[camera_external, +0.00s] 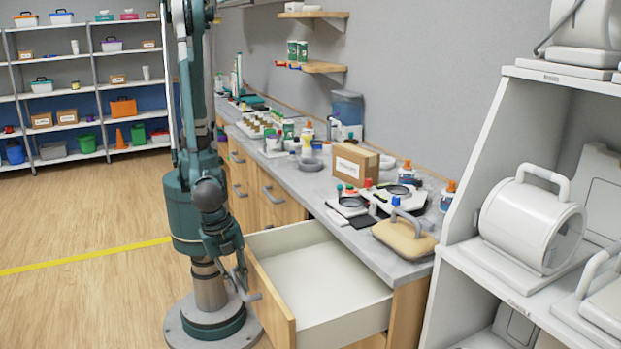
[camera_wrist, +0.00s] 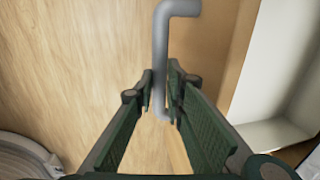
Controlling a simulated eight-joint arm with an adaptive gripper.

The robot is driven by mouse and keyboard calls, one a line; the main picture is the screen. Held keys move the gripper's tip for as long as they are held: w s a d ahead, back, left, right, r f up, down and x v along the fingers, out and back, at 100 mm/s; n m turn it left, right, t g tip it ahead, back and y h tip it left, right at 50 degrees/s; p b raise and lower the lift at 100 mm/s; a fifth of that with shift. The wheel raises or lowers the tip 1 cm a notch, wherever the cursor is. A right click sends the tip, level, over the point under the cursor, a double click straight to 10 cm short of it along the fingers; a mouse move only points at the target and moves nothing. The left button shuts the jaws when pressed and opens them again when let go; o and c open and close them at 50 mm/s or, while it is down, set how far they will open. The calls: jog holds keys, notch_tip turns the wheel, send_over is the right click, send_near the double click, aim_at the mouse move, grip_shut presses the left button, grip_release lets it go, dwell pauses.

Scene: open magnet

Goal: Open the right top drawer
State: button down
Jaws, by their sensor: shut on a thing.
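The right top drawer (camera_external: 325,293) stands pulled far out of the counter in the external view, and its white inside looks empty. Its wooden front (camera_external: 272,300) faces my arm. My gripper (camera_external: 243,283) is at the drawer's grey bar handle (camera_external: 251,292). In the wrist view, the handle (camera_wrist: 163,50) runs down between the two green fingers of my gripper (camera_wrist: 161,100), which are shut on its lower part.
The grey counter (camera_external: 330,215) above carries a cardboard box (camera_external: 355,165), bottles and lab items. Closed wooden drawers (camera_external: 272,200) are farther along. A white shelf unit (camera_external: 480,255) stands close on the right. The floor (camera_external: 90,300) at left is clear.

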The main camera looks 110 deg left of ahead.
jog(key=s+d, duration=0.4)
jog(key=shift+s+d+b, duration=0.35)
jog(key=shift+d+b, duration=0.05)
jog(key=shift+b, duration=0.05)
jog(key=c, duration=2.4)
grip_release()
jog(key=shift+o, duration=0.2)
jog(key=shift+r, duration=0.2)
notch_tip(320, 180, up, 11)
jog(key=s+d, duration=0.1)
jog(key=shift+s+d+r, duration=0.2)
jog(key=shift+s+d, duration=0.1)
jog(key=shift+s, duration=0.05)
